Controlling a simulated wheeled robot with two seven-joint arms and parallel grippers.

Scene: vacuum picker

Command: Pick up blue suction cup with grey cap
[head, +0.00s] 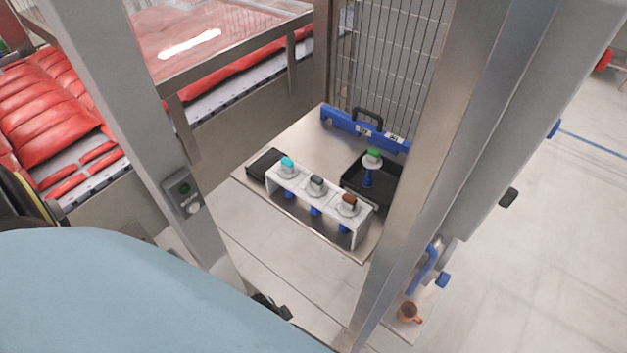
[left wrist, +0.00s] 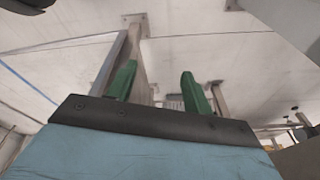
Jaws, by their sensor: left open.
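The suction cup with the grey cap (head: 317,182) sits in the middle of a white rack (head: 331,206) on a metal table; its blue lower part (head: 315,210) shows below the rack top. A cup with a teal cap (head: 287,163) is to its left and one with a brown cap (head: 349,201) to its right. A green-capped cup (head: 372,157) stands in a black tray (head: 352,185) behind the rack. My left gripper (left wrist: 159,85) shows two green fingers, spread apart with nothing between them. Neither gripper shows in the head view.
The metal table (head: 321,132) also holds a black flat object (head: 264,163) and a blue bar (head: 343,123). Grey posts (head: 140,130) stand left and right of the table. Red packs (head: 45,110) lie on a conveyor at left.

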